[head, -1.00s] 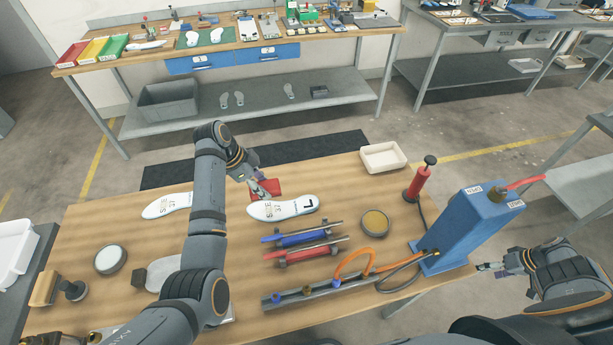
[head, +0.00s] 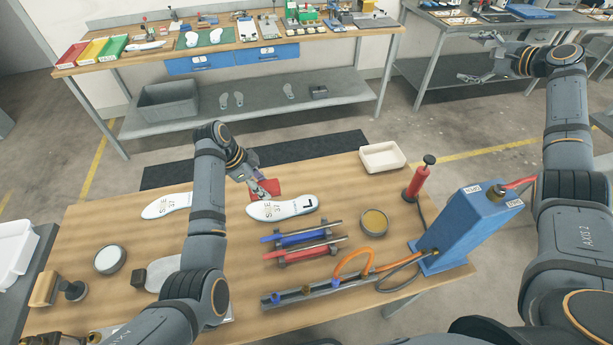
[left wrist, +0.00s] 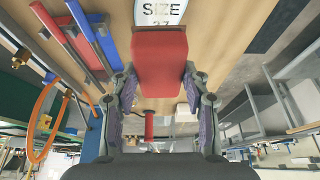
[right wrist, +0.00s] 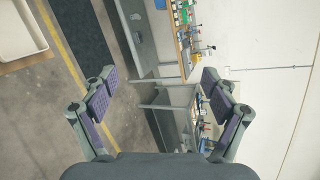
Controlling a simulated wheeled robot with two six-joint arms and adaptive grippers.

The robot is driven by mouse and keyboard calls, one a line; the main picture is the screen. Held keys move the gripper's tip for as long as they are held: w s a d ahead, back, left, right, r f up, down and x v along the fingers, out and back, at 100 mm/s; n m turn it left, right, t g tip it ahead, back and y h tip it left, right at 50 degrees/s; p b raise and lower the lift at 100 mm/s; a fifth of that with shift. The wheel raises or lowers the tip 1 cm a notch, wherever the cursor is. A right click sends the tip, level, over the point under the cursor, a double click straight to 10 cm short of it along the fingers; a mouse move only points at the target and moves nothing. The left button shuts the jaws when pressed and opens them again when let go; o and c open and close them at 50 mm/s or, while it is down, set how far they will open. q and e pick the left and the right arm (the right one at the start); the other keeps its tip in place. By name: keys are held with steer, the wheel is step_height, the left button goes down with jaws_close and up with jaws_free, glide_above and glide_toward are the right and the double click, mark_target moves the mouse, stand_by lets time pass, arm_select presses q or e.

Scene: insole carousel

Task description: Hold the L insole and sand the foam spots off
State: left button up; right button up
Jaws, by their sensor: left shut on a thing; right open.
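The L insole (head: 282,208) lies on the wooden bench, white with "SIZE 37" and a black L printed on it. Its near end also shows at the top of the left wrist view (left wrist: 160,12). My left gripper (head: 262,187) is shut on a red block (left wrist: 160,60) just behind the insole's left half. I cannot tell whether the block touches the insole. A second white insole (head: 167,205) lies to the left, partly behind my left arm. My right gripper (head: 478,58) is open and empty, raised beyond the bench at the upper right. I cannot make out foam spots.
A rack with blue and red tools (head: 302,242) stands in front of the insole. A round tin (head: 375,222), a blue box (head: 465,228) with hoses, and a red canister (head: 418,182) stand to the right. A cream tray (head: 382,157) sits at the back edge.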

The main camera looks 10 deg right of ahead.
steer(key=w+a+n+g+y, duration=0.1)
steer(key=w+a+n, duration=0.35)
steer(key=a, duration=0.75)
steer(key=w+a+f+n+g, duration=0.2)
steer(key=a+n, duration=0.1)
steer(key=a, duration=0.3)
steer(key=n+g+h, duration=0.5)
steer(key=n+g, duration=0.5)
steer(key=n, duration=2)
glide_toward(306, 204)
step_height(306, 204, down, 7)
steer(key=shift+w+d+f, duration=0.1)
steer(key=shift+d+f, duration=0.05)
steer(key=shift+f, duration=0.05)
